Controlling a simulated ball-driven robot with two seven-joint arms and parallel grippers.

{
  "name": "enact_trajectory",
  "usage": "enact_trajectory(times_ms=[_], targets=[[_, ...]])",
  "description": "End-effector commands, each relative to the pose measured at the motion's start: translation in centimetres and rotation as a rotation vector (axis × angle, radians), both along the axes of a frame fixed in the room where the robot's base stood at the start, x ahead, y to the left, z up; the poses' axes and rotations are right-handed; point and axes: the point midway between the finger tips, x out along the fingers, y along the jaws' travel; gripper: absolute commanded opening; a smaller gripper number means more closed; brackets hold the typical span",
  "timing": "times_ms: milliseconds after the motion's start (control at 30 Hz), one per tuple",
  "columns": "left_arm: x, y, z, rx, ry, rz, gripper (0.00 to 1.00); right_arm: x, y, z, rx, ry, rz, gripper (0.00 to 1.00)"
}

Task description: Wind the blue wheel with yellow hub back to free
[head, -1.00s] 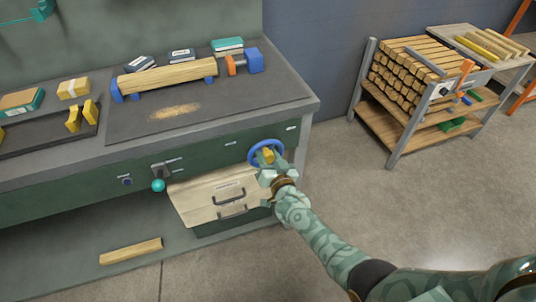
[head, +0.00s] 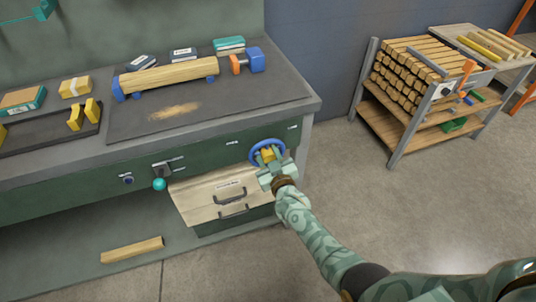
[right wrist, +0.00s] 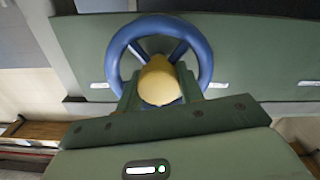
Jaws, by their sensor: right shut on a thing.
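The blue wheel (head: 254,156) with its yellow hub (head: 269,153) is on the green front panel of the bench, near its right end. In the right wrist view the blue rim (right wrist: 116,48) stands upright around the yellow hub (right wrist: 158,82). My right gripper (head: 271,156) is shut on the hub, with one finger at each side of it; the fingers also show in the right wrist view (right wrist: 158,92). The lower part of the wheel is hidden behind the gripper. My left gripper is not in view.
A wooden drawer front (head: 225,199) slants below the wheel. A lever with a teal knob (head: 159,184) is to its left. On the bench top a wooden bar (head: 168,76) lies between blue holders. A wood rack (head: 430,90) stands at right, with open floor between.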

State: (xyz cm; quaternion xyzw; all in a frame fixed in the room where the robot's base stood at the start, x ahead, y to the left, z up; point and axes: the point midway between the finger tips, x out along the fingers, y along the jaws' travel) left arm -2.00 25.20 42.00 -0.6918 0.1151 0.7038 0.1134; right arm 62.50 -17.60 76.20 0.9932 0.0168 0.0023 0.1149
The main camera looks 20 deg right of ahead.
Motion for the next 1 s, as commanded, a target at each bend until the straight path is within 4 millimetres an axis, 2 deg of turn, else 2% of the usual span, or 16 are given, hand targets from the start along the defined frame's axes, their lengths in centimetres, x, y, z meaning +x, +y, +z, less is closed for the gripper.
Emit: enact_trajectory(times_ms=[433, 467, 800, 867, 1000], targets=[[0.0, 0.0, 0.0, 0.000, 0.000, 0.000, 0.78, -0.2, 0.1, -0.4, -0.013, 0.008, 0.002, 0.15], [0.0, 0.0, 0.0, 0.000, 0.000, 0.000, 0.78, -0.2, 0.1, -0.4, -0.012, 0.008, 0.002, 0.46], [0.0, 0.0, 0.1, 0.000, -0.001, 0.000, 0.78, -0.3, 0.0, -0.1, -0.010, 0.003, 0.001, 0.46], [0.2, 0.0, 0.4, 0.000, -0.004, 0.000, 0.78, -0.9, 0.0, 0.0, -0.010, 0.003, 0.000, 0.46], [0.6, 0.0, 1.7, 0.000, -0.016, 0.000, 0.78, -3.5, -0.1, 0.3, -0.011, 0.003, 0.001, 0.46]])
